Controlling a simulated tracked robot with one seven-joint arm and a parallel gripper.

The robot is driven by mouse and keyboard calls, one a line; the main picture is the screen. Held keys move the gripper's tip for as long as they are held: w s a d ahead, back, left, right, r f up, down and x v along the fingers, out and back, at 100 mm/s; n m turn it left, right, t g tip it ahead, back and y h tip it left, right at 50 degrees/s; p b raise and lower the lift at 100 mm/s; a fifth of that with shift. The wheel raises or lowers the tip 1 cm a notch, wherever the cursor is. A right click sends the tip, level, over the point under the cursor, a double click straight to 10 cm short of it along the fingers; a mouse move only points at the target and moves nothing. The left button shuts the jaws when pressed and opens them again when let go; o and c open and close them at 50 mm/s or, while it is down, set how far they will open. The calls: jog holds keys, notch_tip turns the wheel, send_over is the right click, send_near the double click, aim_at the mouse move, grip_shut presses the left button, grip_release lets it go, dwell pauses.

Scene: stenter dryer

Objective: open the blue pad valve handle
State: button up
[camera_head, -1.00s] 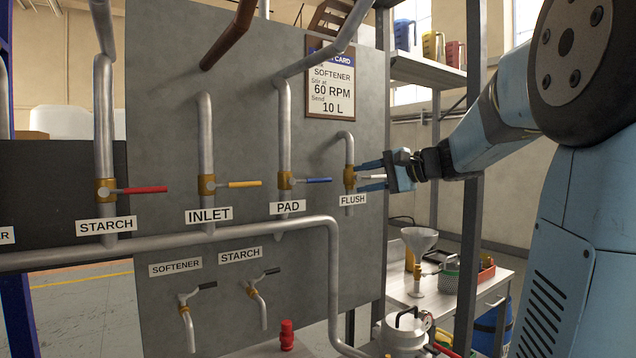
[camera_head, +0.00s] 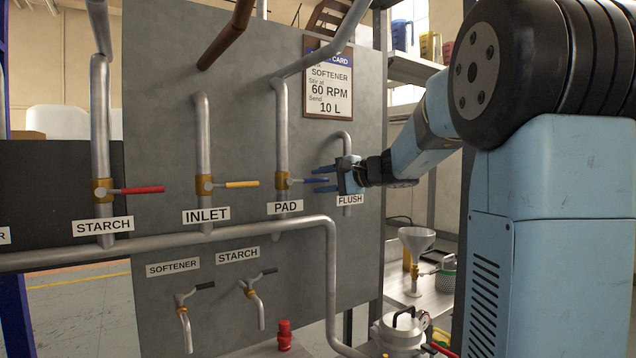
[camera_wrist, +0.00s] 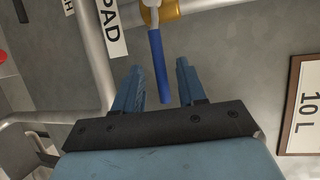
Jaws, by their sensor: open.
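The blue pad valve handle (camera_head: 314,181) sticks out horizontally to the right from its brass valve (camera_head: 282,181) on the vertical pipe above the PAD label (camera_head: 285,207). My gripper (camera_head: 324,179) is open at the handle's free end, in front of the FLUSH valve, which it hides. In the wrist view the blue handle (camera_wrist: 158,66) points down between the two open fingers of my gripper (camera_wrist: 157,85), with a gap on each side. The PAD label (camera_wrist: 109,26) shows to the left of it.
The yellow INLET handle (camera_head: 242,184) and red STARCH handle (camera_head: 143,190) lie farther left on the same panel. A horizontal pipe (camera_head: 180,237) runs below the labels. A recipe card (camera_head: 328,85) hangs above. A funnel (camera_head: 416,240) stands at the right.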

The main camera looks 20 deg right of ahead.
jog(key=shift+w+a+f, duration=0.1)
jog(key=shift+w+a, duration=0.35)
jog(key=shift+w, duration=0.05)
jog(key=shift+c, duration=0.2)
jog(key=shift+f, duration=0.1)
grip_shut()
jog(key=shift+a, duration=0.15)
